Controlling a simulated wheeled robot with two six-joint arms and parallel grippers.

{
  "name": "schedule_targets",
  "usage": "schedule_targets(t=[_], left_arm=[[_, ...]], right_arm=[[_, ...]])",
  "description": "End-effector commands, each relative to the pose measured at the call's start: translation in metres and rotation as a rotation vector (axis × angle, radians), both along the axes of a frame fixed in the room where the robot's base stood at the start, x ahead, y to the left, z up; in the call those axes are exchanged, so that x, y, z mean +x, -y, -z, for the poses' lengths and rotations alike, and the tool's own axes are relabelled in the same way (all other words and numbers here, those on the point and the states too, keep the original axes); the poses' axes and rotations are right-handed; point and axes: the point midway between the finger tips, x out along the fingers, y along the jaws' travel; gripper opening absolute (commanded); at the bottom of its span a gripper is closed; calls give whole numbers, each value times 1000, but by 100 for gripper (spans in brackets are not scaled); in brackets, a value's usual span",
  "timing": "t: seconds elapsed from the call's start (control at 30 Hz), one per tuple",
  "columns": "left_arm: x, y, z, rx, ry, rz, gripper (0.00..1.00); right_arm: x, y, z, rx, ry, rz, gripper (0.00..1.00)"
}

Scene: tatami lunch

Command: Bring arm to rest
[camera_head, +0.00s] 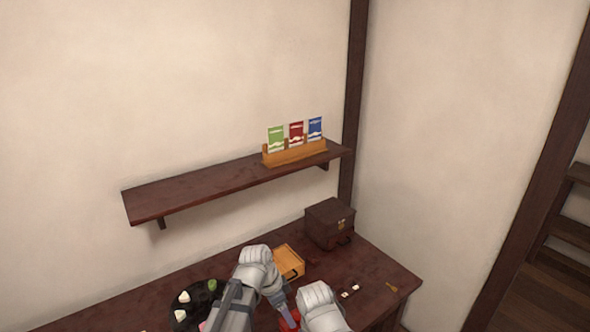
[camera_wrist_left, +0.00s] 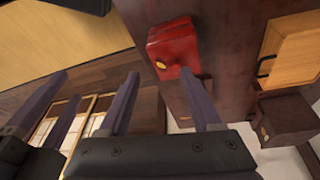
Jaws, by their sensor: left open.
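My left gripper (camera_head: 282,307) comes down over the table's near part in the head view, partly hidden by its own arm. In the left wrist view its two purple fingers (camera_wrist_left: 160,95) stand apart with nothing visible between them. A red box (camera_wrist_left: 172,47) with a gold clasp shows beyond one fingertip; I cannot tell whether they touch. Only a red bit of it (camera_head: 290,320) shows between the arms in the head view. My right arm shows at the bottom of the head view, its gripper hidden there.
The dark table (camera_head: 375,268) bears a light wooden box (camera_head: 289,262), a dark brown box (camera_head: 330,223), a black tray (camera_head: 222,288) with white pieces, and small items. Above, a wall shelf (camera_head: 195,195) bears a wooden holder (camera_head: 295,153) with three packets.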

Motion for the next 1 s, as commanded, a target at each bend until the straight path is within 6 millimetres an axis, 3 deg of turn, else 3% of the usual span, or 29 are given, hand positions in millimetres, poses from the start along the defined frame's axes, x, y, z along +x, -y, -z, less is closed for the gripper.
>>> schedule_targets(t=[0.03,0.2,0.4,0.6,1.0], left_arm=[[-23,0,3,39,-39,-72,65],[-77,-10,9,190,-138,-388,65],[-117,-25,10,323,-163,-694,65],[-130,-31,9,371,-154,-828,65],[-130,-32,9,374,-155,-840,65]], right_arm=[[0,0,0,0,0,0,50],[0,0,0,0,0,0,50],[0,0,0,0,0,0,50],[0,0,0,0,0,0,50],[0,0,0,0,0,0,50]])
